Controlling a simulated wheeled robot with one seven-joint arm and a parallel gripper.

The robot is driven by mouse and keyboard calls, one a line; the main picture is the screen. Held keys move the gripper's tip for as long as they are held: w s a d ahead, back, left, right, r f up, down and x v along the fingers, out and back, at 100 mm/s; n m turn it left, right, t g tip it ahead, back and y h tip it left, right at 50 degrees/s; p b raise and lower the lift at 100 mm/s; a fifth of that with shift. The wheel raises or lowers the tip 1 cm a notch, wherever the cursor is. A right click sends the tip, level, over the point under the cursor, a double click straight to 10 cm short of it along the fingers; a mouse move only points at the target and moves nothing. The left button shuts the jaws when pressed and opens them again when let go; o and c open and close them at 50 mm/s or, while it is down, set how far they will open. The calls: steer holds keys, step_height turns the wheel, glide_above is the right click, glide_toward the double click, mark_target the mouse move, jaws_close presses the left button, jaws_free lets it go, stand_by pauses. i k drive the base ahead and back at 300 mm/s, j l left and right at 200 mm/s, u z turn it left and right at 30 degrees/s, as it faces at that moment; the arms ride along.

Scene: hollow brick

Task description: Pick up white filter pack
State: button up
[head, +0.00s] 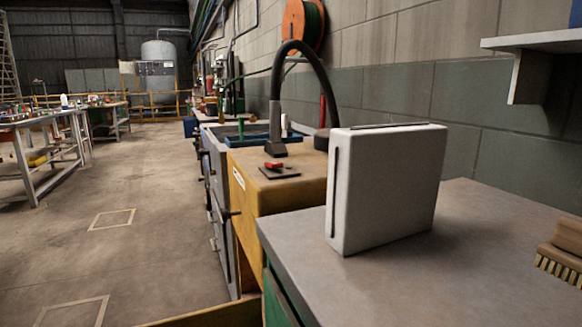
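The white filter pack (385,190) is a box-shaped white block with dark strips along its left edge and top. It stands upright on the grey worktop (470,265), right of centre in the head view. Its faces are in clear view and nothing covers it. My gripper does not show in this view, so where it is relative to the pack cannot be seen.
A wooden brush (562,250) lies on the worktop at the right edge. A yellow cabinet (275,190) with a black curved hose (305,50) stands just behind the worktop. A grey shelf (530,50) juts from the wall. The floor (150,215) at left is open.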

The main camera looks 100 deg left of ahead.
mark_target(384, 181)
steer(key=u, duration=1.75)
steer(key=k+j+z, duration=0.1)
steer(key=j, duration=0.2)
steer(key=k+j+z, duration=0.1)
steer(key=j, duration=0.2)
steer(key=k+j+z, duration=0.1)
steer(key=j, duration=0.2)
